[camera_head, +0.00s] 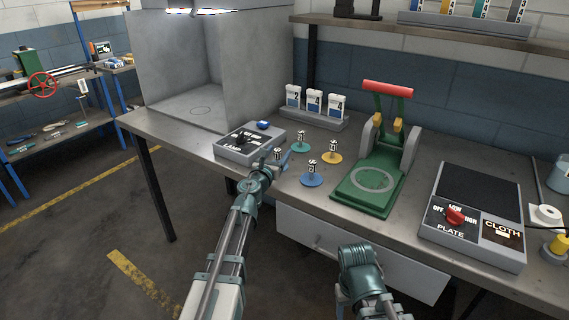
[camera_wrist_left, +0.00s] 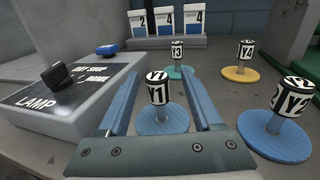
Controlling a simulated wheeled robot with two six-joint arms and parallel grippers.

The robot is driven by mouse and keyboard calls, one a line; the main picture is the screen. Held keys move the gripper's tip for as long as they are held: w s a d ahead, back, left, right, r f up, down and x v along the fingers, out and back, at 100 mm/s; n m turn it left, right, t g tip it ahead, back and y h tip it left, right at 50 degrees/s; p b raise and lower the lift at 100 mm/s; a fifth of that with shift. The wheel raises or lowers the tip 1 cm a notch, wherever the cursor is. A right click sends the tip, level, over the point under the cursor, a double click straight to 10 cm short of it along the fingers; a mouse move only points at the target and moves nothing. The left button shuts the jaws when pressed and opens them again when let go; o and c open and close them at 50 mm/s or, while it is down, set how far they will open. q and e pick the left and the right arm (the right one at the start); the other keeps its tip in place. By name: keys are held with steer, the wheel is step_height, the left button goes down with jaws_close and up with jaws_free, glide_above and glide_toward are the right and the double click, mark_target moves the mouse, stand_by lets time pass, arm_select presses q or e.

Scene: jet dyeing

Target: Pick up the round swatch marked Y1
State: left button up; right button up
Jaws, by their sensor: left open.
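The round swatch Y1 has a black-and-white knob (camera_wrist_left: 157,90) marked Y1, standing upright on a blue ribbed disc (camera_wrist_left: 160,122). In the left wrist view my open left gripper (camera_wrist_left: 163,92) has its two blue fingers on either side of this knob, with gaps between. In the head view the left gripper (camera_head: 278,161) is at the Y1 swatch (camera_head: 277,153), partly covering it. Other swatches stand beyond and to the right: Y3 (camera_wrist_left: 177,52) on teal, Y4 (camera_wrist_left: 245,50) on yellow, Y2 (camera_wrist_left: 292,97) on blue. My right arm shows at the bottom, but its fingers do not.
The lamp control box (camera_head: 247,145) stands close left of the left gripper. A rack of numbered white cards (camera_head: 315,112) is behind the swatches. A green press (camera_head: 366,190) and the plate control box (camera_head: 474,220) stand to the right. A grey booth (camera_head: 180,65) is at the back left.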

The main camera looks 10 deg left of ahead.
mark_target(278, 149)
arm_select(q)
steer(key=shift+a, duration=0.15)
steer(key=shift+c, duration=0.4)
steer(key=shift+w, duration=0.1)
jaws_close()
steer(key=shift+r, duration=0.15)
step_height(278, 149, up, 10)
steer(key=p, duration=1)
